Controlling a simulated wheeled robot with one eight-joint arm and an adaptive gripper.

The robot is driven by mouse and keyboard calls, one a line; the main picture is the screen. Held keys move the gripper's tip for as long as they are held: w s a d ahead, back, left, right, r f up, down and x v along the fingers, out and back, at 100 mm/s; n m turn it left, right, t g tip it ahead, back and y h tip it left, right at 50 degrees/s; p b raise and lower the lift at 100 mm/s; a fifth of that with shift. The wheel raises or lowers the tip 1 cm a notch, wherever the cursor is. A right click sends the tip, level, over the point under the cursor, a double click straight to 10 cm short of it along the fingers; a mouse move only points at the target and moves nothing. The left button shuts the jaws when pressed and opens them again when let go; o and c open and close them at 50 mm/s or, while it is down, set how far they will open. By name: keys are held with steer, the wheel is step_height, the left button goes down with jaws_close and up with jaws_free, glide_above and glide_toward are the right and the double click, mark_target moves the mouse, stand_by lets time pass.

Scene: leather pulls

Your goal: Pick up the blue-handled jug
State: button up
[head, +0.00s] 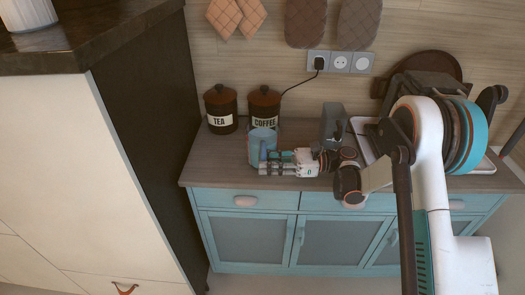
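The blue jug (262,137) stands near the front of the wooden counter (225,160), in front of the coffee canister. A darker blue strip that looks like its handle shows on its near side. My gripper (266,164) reaches in from the right, with its fingers pointing left across the lower front of the jug. The fingers overlap the jug's lower part in the view. Whether they touch or close on the handle is too small to tell.
A tea canister (221,108) and a coffee canister (264,104) stand behind the jug. A grey appliance (333,122) stands to its right, near my arm. A black cord runs to the wall socket (318,61). A tall cabinet (85,170) rises at left.

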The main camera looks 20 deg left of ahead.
steer(key=shift+x, duration=0.8)
jaws_close()
steer(key=shift+r, duration=0.3)
